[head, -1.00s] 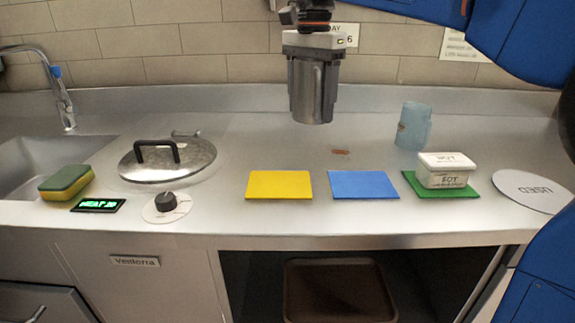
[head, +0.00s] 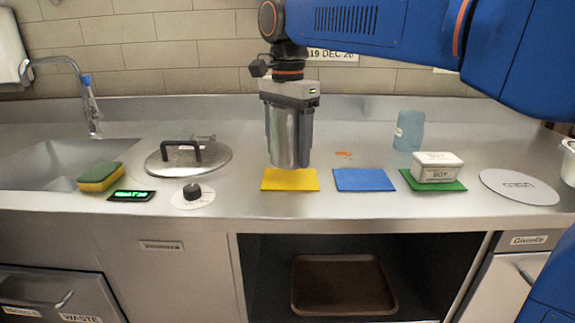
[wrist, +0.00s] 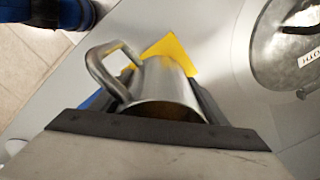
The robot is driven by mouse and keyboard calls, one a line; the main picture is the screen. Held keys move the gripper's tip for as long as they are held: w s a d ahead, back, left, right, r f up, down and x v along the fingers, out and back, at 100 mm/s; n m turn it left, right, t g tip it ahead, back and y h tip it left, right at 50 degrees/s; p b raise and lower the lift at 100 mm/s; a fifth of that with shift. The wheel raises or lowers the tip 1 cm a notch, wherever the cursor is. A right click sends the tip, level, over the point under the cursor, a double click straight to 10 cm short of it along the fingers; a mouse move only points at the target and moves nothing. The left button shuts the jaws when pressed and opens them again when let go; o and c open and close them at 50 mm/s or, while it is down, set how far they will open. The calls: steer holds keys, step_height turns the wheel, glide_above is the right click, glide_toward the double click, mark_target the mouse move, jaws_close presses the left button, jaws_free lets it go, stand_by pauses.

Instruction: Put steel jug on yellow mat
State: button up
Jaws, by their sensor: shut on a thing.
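The steel jug (head: 283,138) is held upright in my gripper (head: 290,140), whose jaws are shut on its sides. In the head view the jug's base overlaps the back edge of the yellow mat (head: 290,181); it appears to be above the counter, but the gap is hard to judge. In the wrist view the jug (wrist: 166,88) shows its rim and loop handle between the jaws (wrist: 160,115). Part of the yellow mat (wrist: 178,52) shows beyond the jug there.
A blue mat (head: 363,180) lies right of the yellow one. A green mat (head: 452,186) bears a white tub (head: 437,166). A bluish cup (head: 409,130) stands behind. A white disc (head: 519,187) lies at right.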

mark_target(288, 111)
steer(key=shift+f, duration=2.05)
steer(key=shift+f, duration=0.1)
steer(key=o, duration=1.5)
steer(key=shift+c, duration=0.2)
step_height(288, 111, up, 12)
steer(key=shift+r, duration=0.1)
